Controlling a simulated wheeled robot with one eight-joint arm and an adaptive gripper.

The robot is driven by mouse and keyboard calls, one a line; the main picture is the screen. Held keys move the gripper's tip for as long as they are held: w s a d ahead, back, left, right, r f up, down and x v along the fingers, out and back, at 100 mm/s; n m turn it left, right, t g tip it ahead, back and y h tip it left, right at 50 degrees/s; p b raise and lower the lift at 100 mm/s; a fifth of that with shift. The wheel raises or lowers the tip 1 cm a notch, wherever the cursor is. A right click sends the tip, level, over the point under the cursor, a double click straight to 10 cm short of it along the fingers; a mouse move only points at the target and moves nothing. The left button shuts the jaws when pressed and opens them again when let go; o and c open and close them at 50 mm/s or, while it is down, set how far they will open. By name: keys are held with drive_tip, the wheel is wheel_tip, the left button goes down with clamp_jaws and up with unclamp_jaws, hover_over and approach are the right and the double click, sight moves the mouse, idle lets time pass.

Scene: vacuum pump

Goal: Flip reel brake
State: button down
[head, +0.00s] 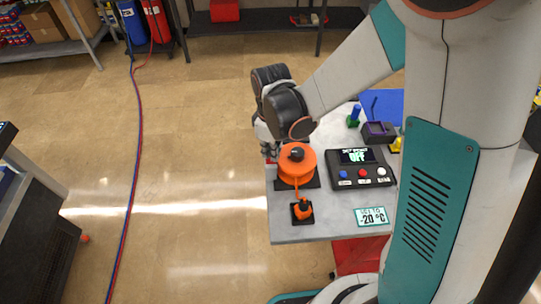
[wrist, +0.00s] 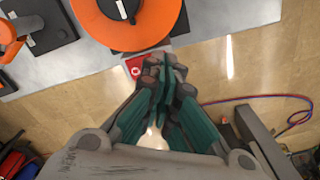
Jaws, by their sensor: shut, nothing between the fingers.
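An orange reel (head: 298,168) with a dark hub sits on a black base near the left edge of the grey table. It also shows at the top of the wrist view (wrist: 95,18). My gripper (head: 270,152) is at the table's left edge, just beside the reel. In the wrist view my gripper (wrist: 166,68) is shut, with its fingertips together and empty. A small red part with a white mark (wrist: 137,68) is at the table edge beside the fingertips, partly hidden by them. I cannot tell whether they touch it. A brake lever cannot be made out clearly.
An orange fitting (head: 302,209) on a black plate stands in front of the reel, linked by an orange line. A control box reading OFF (head: 358,168) and a -20 °C sign (head: 372,216) are to the right. Open floor lies left; red and blue hoses (head: 136,130) cross it.

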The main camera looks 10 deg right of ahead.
drive_tip(key=shift+f+b, duration=0.85)
drive_tip(key=shift+f, duration=0.15)
idle(0.4)
drive_tip(key=shift+r, duration=0.2)
drive_tip(key=shift+r+p, duration=2.25)
drive_tip(key=shift+r, duration=1.15)
drive_tip(key=s+d+r+m+t+b, duration=0.35)
drive_tip(key=d+r+m+b, duration=0.2)
drive_tip(key=d, duration=0.35)
drive_tip(key=s+d+m+t+b, duration=0.3)
drive_tip(key=s+d+m+b, duration=0.2)
drive_tip(key=s, duration=0.4)
drive_tip(key=shift+s+d+f+m+t+b, duration=0.15)
drive_tip(key=shift+s+f+m+t+b, duration=0.3)
drive_tip(key=shift+b, duration=0.7)
